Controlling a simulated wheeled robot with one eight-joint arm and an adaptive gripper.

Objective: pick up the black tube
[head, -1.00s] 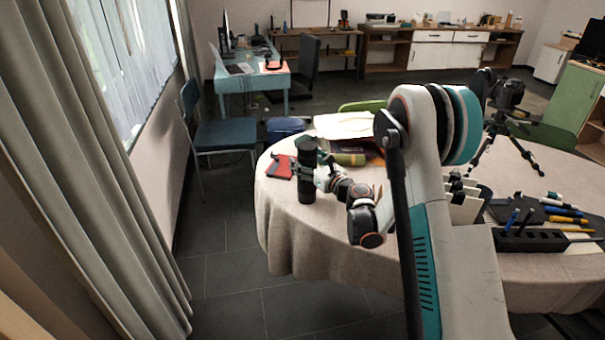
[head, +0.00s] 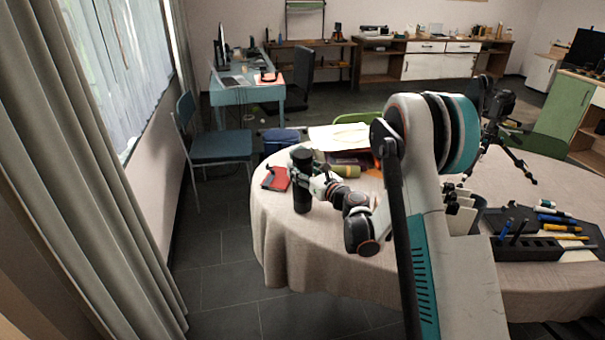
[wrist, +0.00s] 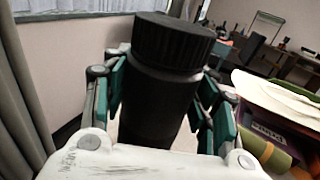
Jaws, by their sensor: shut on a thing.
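The black tube (head: 302,185) is a dark upright cylinder near the left edge of the round table (head: 285,255), which has a beige cloth. My gripper (head: 312,184) reaches it from the right and is shut on it. In the wrist view the tube (wrist: 160,85) stands between the two fingers of my gripper (wrist: 165,105), with its ribbed cap (wrist: 172,42) above them. The fingers press on both sides of its body. The lower end is hidden in the wrist view. I cannot tell whether its base touches the cloth.
A red item (head: 275,178) lies just left of the tube. A green roll (head: 344,171) and papers (head: 338,136) lie behind. A tripod with a camera (head: 497,125) and a black pen holder (head: 527,248) are to the right. A blue chair (head: 215,146) stands beyond the table.

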